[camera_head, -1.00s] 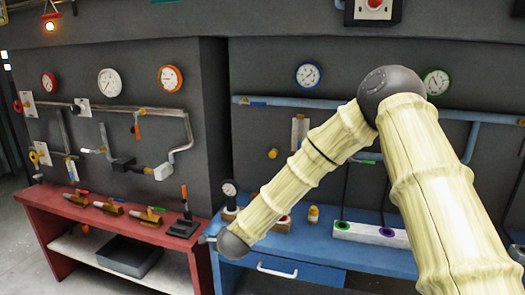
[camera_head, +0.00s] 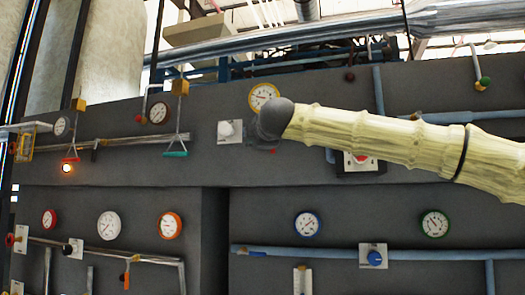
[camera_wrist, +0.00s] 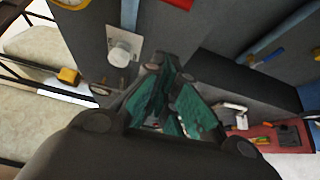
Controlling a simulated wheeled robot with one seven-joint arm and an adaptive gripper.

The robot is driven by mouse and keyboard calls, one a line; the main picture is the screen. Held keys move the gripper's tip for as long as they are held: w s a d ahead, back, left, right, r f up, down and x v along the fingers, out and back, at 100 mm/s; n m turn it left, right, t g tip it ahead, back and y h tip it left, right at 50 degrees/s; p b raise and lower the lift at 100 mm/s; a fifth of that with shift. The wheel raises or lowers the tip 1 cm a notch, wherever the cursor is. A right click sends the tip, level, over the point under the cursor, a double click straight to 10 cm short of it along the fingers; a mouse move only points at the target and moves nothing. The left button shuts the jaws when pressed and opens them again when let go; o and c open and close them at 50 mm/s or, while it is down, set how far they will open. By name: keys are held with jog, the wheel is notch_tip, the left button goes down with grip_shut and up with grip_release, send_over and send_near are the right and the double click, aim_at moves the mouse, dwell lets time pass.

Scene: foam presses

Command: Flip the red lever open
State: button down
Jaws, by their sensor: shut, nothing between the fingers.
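No lever that I can surely name as the red one shows. A small orange-red lever (camera_head: 127,275) hangs on the grey pipe at the lower left of the head view. A red triangular pull handle (camera_head: 70,157) hangs higher up on the left. My gripper (camera_wrist: 172,98) is shut and empty, with green finger pads, in the wrist view. In the head view it is mostly hidden behind my arm's dark end, in front of the grey upper panel, apart from both red parts.
A white knob on a plate (camera_head: 230,131) is just left of my gripper and shows in the wrist view (camera_wrist: 120,53). A yellow-rimmed gauge (camera_head: 263,96) is above. A red-button box (camera_head: 360,160) sits behind my arm. The red bench (camera_wrist: 287,138) is at the wrist view's right.

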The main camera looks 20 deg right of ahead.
jog(key=shift+s+d+r+m, duration=0.2)
jog(key=shift+r+m, duration=0.1)
jog(key=shift+r, duration=0.2)
jog(key=w+d+p, duration=0.4)
jog(key=w+p, duration=0.2)
jog(key=w, duration=0.2)
jog(key=shift+w+p, duration=0.3)
jog(key=shift+p, duration=0.05)
jog(key=shift+s+d, duration=0.1)
jog(key=shift+d, duration=0.05)
dwell(0.5)
